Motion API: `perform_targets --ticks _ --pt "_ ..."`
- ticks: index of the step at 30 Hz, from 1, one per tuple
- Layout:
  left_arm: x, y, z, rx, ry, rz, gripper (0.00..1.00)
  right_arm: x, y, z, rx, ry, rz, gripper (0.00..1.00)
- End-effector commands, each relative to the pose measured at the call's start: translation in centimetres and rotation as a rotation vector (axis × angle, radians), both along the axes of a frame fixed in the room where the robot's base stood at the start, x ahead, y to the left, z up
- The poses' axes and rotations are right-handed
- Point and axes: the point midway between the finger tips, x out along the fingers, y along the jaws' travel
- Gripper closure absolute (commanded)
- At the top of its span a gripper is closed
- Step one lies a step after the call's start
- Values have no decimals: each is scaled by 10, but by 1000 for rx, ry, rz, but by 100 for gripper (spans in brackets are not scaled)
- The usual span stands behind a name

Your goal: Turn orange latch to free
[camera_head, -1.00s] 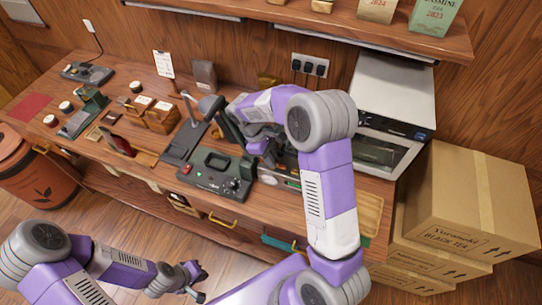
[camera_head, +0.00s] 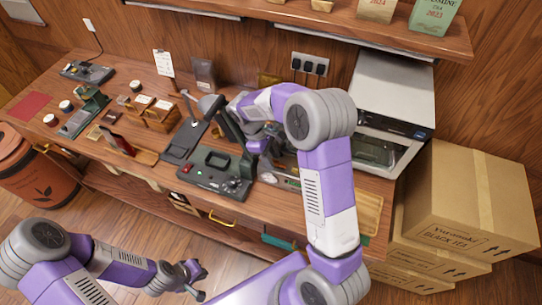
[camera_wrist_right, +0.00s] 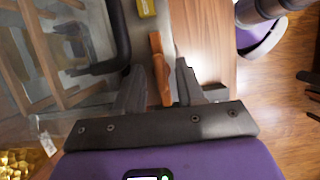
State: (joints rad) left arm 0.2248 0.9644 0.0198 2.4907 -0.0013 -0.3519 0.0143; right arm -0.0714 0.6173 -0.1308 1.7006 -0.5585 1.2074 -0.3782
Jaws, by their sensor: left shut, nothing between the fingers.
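The orange latch (camera_wrist_right: 158,68) shows in the right wrist view as a narrow upright strip beside a grey metal plate. My right gripper (camera_wrist_right: 160,80) has its two fingers apart, one on each side of the latch, with a visible gap on the right side. In the head view my right gripper (camera_head: 256,146) is over the dark press device (camera_head: 215,170) on the counter, and its fingers and the latch are hidden there. My left gripper (camera_head: 197,281) is shut and empty, low in front of the counter.
The wooden counter (camera_head: 150,178) also carries small boxes, tins and a scale (camera_head: 87,71). A white oven (camera_head: 392,95) stands behind my right arm. Cardboard boxes (camera_head: 470,200) are stacked at the right. A shelf (camera_head: 300,25) hangs above. Open floor lies around my left gripper.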

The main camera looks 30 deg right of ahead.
Motion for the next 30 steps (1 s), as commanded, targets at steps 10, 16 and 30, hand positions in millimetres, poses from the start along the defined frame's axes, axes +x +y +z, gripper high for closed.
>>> perform_targets --ticks 10,16,30 --pt "0 0 3 0 0 0 100 12 9 35 0 -4 1 62" --pt "0 0 5 0 0 0 100 20 16 62 1 -2 0 62" --pt "0 0 5 0 0 0 100 22 19 70 0 0 0 62"
